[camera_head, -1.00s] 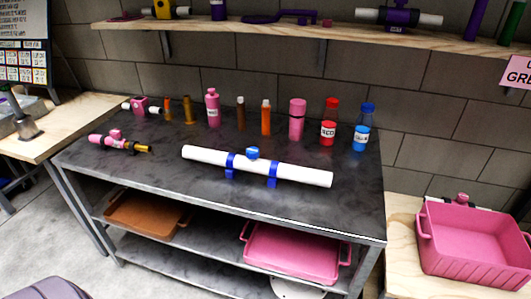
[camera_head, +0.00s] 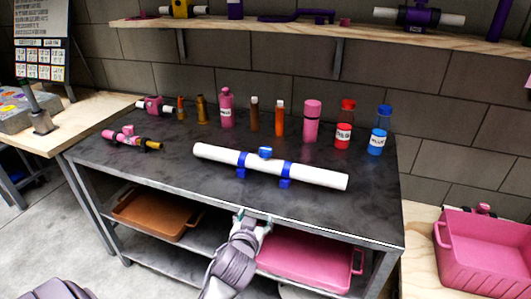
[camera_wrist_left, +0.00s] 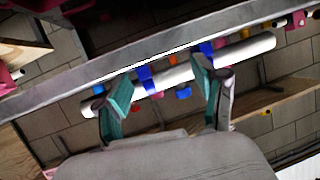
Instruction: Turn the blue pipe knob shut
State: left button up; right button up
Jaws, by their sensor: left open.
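The blue pipe knob (camera_head: 265,152) sits on top of a white pipe (camera_head: 215,153), between two blue clamps, on the dark table. The left wrist view shows the pipe (camera_wrist_left: 255,48) and the knob (camera_wrist_left: 183,92) beyond the table edge. My left gripper (camera_head: 254,217) is at the table's front edge, below and in front of the pipe. Its teal fingers (camera_wrist_left: 160,90) are spread with nothing between them, apart from the knob. My right gripper is not in view.
The dark table (camera_head: 150,180) has a front edge between my gripper and the pipe. Several bottles, including red (camera_head: 345,125) and blue (camera_head: 379,130), stand behind the pipe. A pink valve piece (camera_head: 130,138) lies at left. Trays (camera_head: 155,215) sit on the shelf below.

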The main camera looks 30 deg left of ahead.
aim_at(264, 154)
pick_arm(q)
jog(key=w+a+r+n+t+y, duration=0.1)
jog(key=w+a+r+t, duration=0.1)
jog(key=w+r, duration=0.15)
jog(key=w+a+r+t+y, duration=0.1)
jog(key=w+a+r+t, duration=0.15)
jog(key=r, duration=0.25)
jog(key=shift+g, duration=0.45)
jog(key=x, duration=0.9)
jog(key=d+x, duration=0.1)
jog(key=x, duration=0.3)
jog(key=shift+w+f, duration=0.25)
jog(key=shift+w, duration=0.25)
